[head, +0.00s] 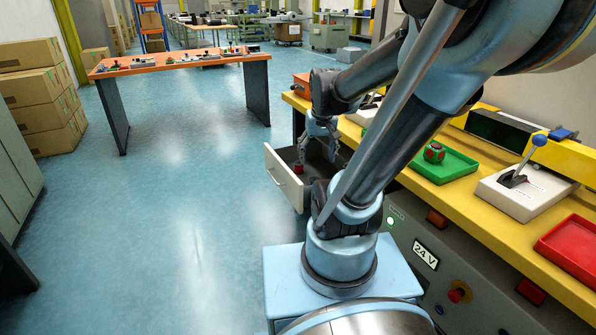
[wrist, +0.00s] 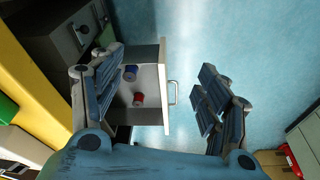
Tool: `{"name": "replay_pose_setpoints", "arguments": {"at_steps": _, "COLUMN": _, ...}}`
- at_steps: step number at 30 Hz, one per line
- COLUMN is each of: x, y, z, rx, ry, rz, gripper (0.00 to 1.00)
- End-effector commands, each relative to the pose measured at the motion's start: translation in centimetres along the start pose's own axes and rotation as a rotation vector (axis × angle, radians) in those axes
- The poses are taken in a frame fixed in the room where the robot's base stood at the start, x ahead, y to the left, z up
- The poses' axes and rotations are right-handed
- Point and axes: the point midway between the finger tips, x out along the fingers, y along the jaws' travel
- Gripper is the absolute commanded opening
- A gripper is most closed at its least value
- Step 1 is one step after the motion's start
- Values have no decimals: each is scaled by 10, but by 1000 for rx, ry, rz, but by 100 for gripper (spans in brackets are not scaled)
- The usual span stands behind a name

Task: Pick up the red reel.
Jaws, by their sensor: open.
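The red reel (wrist: 138,99) lies in the open drawer, on its pale floor; a small red thing in the drawer, likely the reel, shows in the head view (head: 298,168). A second small reel, blue with some red (wrist: 131,72), lies close to it. My gripper (head: 322,148) is above the drawer, pointing down. In the wrist view my gripper (wrist: 160,85) is open and empty, its fingers wide apart. The left finger overlaps the drawer and the right finger is over the floor beyond the drawer front. I cannot tell the exact height.
The drawer (head: 283,178) juts from the yellow-topped workbench (head: 462,200), its handle facing the open blue floor. On the bench are a green tray (head: 452,166) with a red and green object, a blue-knobbed lever (head: 539,140) and a red tray (head: 575,248). An orange table (head: 180,60) stands farther back.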

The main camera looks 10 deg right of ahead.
Motion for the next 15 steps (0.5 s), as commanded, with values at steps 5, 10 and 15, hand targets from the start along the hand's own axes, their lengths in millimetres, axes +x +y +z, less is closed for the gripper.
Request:
{"name": "replay_pose_setpoints", "arguments": {"at_steps": 5, "x": 6, "y": 0, "z": -46, "rx": 8, "ry": 16, "rz": -4, "gripper": 69}}
{"name": "replay_pose_setpoints", "arguments": {"at_steps": 10, "x": 18, "y": 0, "z": -88, "rx": 15, "ry": 32, "rz": -8, "gripper": 69}}
{"name": "replay_pose_setpoints", "arguments": {"at_steps": 15, "x": 35, "y": 0, "z": -128, "rx": 23, "ry": 47, "rz": -11, "gripper": 69}}
